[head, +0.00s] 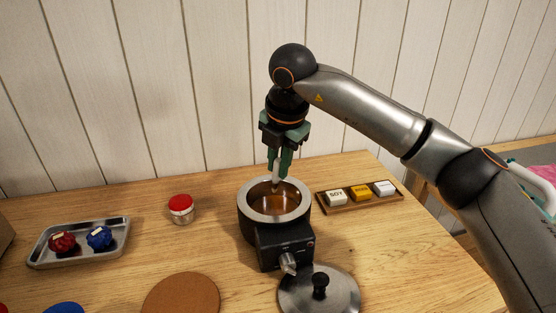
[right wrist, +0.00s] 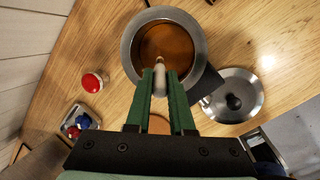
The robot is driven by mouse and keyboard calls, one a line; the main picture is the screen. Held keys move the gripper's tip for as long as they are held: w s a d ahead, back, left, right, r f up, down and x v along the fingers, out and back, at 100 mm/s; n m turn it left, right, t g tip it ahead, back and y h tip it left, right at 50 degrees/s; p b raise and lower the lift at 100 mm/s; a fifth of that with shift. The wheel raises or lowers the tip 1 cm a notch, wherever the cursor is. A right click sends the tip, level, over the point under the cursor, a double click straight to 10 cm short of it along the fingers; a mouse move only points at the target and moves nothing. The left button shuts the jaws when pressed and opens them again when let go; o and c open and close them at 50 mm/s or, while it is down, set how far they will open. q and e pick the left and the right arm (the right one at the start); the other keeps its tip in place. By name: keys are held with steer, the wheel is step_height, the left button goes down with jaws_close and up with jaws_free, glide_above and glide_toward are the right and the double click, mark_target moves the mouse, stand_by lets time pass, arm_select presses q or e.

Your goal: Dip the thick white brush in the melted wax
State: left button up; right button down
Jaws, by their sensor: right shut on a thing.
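My right gripper (head: 281,160) is shut on the white brush (head: 276,177) and points down over the wax pot (head: 245,209). The brush is upright, with its lower end inside the pot's opening near the amber melted wax (head: 270,203). In the right wrist view the brush (right wrist: 159,80) sits between the green fingers (right wrist: 160,88), and its tip shows against the wax (right wrist: 165,42) near the pot's rim. I cannot tell whether the tip touches the wax. My left gripper is not in view.
A metal lid (head: 335,290) lies in front of the pot. A wooden tray (head: 335,209) with labelled blocks is on the right. A red-capped jar (head: 181,209) and a metal tray (head: 78,259) are on the left. A round cork mat (head: 181,297) lies at the front.

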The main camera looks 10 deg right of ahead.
arm_select(q)
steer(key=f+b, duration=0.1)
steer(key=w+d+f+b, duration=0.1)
steer(key=b, duration=0.1)
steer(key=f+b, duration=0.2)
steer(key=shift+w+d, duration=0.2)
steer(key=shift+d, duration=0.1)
arm_select(e)
step_height(320, 180, down, 7)
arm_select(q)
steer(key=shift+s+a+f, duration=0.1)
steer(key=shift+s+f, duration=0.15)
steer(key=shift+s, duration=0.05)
arm_select(e)
steer(key=shift+w, duration=0.1)
stand_by(0.7)
step_height(320, 180, up, 9)
steer(key=p, duration=0.5)
steer(key=shift+p, duration=0.3)
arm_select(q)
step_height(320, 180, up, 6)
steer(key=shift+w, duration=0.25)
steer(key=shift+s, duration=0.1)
